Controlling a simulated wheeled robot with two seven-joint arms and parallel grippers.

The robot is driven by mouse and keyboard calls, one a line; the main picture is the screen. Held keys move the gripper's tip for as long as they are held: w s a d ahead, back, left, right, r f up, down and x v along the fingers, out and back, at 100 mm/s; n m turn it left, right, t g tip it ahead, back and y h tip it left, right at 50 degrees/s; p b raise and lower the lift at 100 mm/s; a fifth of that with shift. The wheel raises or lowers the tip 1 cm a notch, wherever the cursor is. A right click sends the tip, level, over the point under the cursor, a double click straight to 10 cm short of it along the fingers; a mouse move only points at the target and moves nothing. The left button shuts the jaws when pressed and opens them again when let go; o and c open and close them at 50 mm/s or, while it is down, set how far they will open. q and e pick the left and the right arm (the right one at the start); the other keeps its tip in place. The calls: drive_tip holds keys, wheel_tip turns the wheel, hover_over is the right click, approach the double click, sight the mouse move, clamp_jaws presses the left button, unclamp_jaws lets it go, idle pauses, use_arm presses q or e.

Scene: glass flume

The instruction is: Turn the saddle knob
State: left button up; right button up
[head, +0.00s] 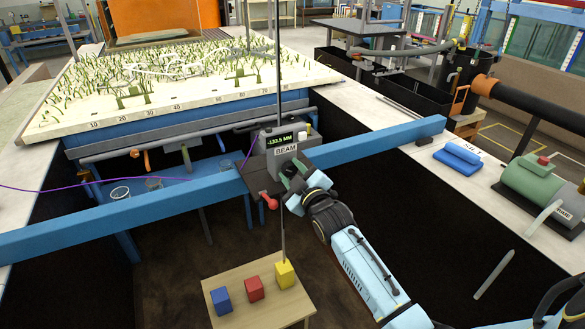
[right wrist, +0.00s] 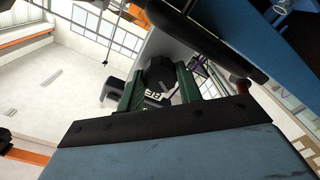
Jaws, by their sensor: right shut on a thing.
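The saddle is a dark plate with a grey box marked BEAM (head: 286,150) on the blue cross beam (head: 120,213). The saddle knob (right wrist: 156,76) is dark and faceted in the right wrist view. My right gripper (head: 292,174) is at the front of the box, its green fingers (right wrist: 158,92) on either side of the knob and shut on it. In the head view the fingers mostly hide the knob. A red-ended lever (head: 269,202) sticks out below the plate. My left gripper is not in view.
A thin vertical rod (head: 279,60) passes by the saddle, down towards a small wooden table (head: 258,292) with blue, red and yellow blocks. A planted sand bed (head: 180,85) lies behind. A green motor (head: 535,185) and a blue object (head: 458,157) are on the right ledge.

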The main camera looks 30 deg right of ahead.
drive_tip(key=m+p, duration=0.2)
drive_tip(key=m, duration=0.2)
drive_tip(key=shift+r+m, duration=0.1)
drive_tip(key=shift+m, duration=0.2)
drive_tip(key=m+p, duration=0.1)
drive_tip(key=m, duration=0.3)
drive_tip(key=shift+p, duration=0.3)
drive_tip(key=shift+m, duration=0.3)
drive_tip(key=o, duration=1)
drive_tip(key=s, duration=1.3)
drive_tip(key=shift+s+a, duration=0.2)
drive_tip(key=shift+a, duration=0.1)
